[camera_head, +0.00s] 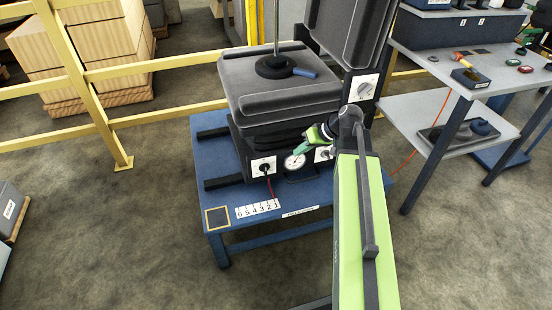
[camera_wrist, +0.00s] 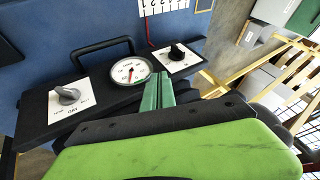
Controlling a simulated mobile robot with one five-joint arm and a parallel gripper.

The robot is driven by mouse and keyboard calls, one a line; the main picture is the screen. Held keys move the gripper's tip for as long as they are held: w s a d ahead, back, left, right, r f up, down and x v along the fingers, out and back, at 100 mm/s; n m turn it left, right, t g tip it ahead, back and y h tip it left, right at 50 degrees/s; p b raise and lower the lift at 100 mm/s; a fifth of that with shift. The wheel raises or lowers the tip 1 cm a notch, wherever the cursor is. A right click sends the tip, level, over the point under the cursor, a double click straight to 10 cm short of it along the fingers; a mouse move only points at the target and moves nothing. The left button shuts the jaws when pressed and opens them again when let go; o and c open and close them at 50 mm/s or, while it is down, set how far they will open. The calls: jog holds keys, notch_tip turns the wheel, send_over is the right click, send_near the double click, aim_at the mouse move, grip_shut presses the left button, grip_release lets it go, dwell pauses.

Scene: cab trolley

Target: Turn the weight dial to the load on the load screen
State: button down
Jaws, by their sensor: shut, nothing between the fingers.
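A black seat (camera_head: 275,85) stands on a blue table. Its front panel has a left dial (camera_head: 263,166), a round gauge (camera_head: 294,162) with a red needle, and a right dial (camera_head: 323,154) partly hidden by my arm. In the turned-over wrist view, the left dial (camera_wrist: 177,52) is right of the gauge (camera_wrist: 131,71), and the right dial (camera_wrist: 68,96) is left of it. The labels are too small to tell which is the weight dial. No load screen can be made out. My gripper (camera_head: 295,149) is shut and empty beside the gauge; its fingers also show in the wrist view (camera_wrist: 158,85).
The blue table (camera_head: 218,180) carries a number strip (camera_head: 258,208) near its front edge. A black loop handle (camera_wrist: 100,46) projects beside the gauge. Another dial (camera_head: 360,88) is on the seat's side. A grey workbench (camera_head: 440,60) stands right; a yellow rail (camera_head: 100,120) stands left.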

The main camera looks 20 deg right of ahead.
aim_at(265, 170)
jog(key=w+a+f+b, duration=0.3)
jog(key=a+f+b, duration=0.5)
jog(key=a, duration=0.1)
jog(key=shift+w, duration=0.3)
